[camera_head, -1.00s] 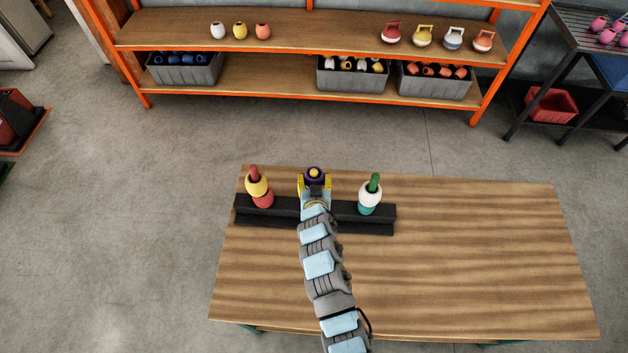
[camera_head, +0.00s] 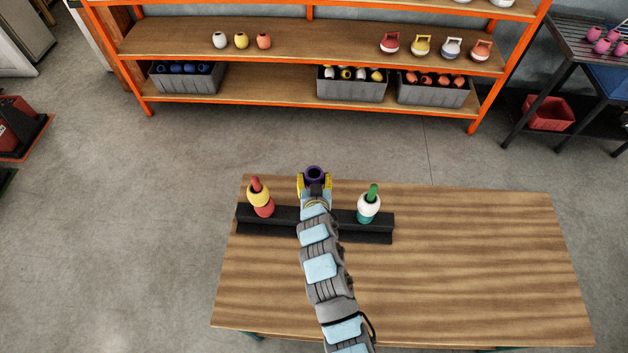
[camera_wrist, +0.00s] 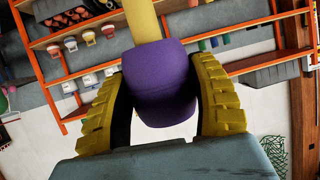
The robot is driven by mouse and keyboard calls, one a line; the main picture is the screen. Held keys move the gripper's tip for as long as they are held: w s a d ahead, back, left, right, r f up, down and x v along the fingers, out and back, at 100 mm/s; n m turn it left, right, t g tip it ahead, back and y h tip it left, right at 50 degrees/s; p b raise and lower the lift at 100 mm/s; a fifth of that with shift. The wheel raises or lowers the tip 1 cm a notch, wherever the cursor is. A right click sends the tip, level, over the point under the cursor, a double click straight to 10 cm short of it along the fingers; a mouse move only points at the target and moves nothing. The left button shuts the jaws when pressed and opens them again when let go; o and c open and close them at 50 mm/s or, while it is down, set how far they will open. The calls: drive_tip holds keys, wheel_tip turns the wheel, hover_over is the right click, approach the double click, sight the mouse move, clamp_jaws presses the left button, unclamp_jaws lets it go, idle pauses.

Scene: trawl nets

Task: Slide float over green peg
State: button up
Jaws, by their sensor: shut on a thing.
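My gripper (camera_head: 314,184) is shut on a purple float (camera_head: 315,174), with a yellow jaw on each side. In the wrist view the purple float (camera_wrist: 166,85) sits between the two ribbed jaws (camera_wrist: 166,100). A yellow peg (camera_wrist: 143,20) meets the float's upper edge there; I cannot tell whether its tip is still inside. From the head view the float's hole looks dark and empty. The green peg (camera_head: 373,189) stands to the right, its tip showing above a white float (camera_head: 368,204) stacked on a teal float (camera_head: 365,219).
The black rack (camera_head: 375,232) lies on the wooden table (camera_head: 450,270). On its left, a red peg (camera_head: 256,183) carries a yellow float (camera_head: 258,197) over a red float (camera_head: 264,211). The table's right side is clear. Orange shelving (camera_head: 310,58) with floats and bins stands behind.

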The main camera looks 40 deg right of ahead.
sight(314, 168)
drive_tip(key=shift+r+p, duration=0.6)
drive_tip(key=shift+r, duration=1.1)
